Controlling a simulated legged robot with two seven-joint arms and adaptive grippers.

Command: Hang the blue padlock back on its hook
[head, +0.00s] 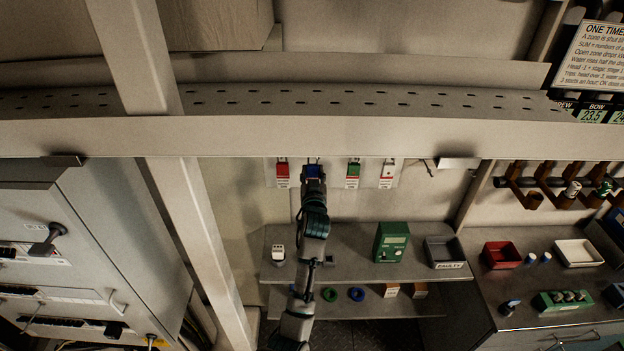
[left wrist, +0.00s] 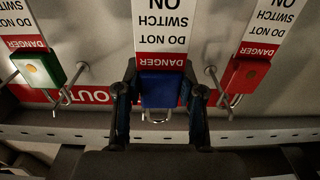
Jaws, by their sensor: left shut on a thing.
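The blue padlock (left wrist: 160,90) is between the two fingers of my left gripper (left wrist: 159,97) in the left wrist view. Its shackle shows below its body, and a white-and-red danger tag (left wrist: 162,35) shows directly behind it. In the head view my left gripper (head: 313,175) is up at the tag board (head: 333,178), shut on the padlock, between the red padlock (head: 282,165) and the green padlock (head: 353,169). I cannot see the hook for the blue padlock or whether the shackle is around it. My right gripper is not in view.
The red padlock (left wrist: 243,75) and green padlock (left wrist: 39,70) hang close on either side, with metal pegs near the fingers. A perforated beam (head: 300,130) crosses in front of the board. A shelf (head: 335,268) below holds a green box (head: 391,242).

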